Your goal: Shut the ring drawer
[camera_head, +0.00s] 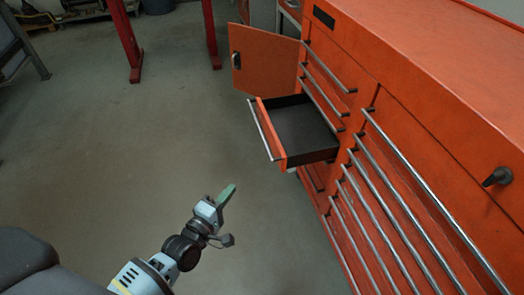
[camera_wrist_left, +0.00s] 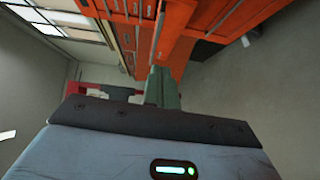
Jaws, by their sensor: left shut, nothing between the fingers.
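The open drawer (camera_head: 273,128) sticks out from the left part of the orange tool cabinet (camera_head: 442,95). It has an orange front, a long silver handle bar on its outer edge and a dark, empty-looking inside. My left gripper (camera_head: 229,193) is shut and empty. Its green fingers point up and right, in front of and below the drawer in the picture, apart from the handle. The fingers also show in the left wrist view (camera_wrist_left: 162,88), with orange cabinet surfaces beyond them. My right gripper is not in view.
An orange cabinet door (camera_head: 266,62) stands open behind the drawer. Other drawers with silver handle bars (camera_head: 440,205) line the cabinet front and look shut. Red posts (camera_head: 127,40) stand at the back. The grey floor (camera_head: 120,150) left of the drawer is clear.

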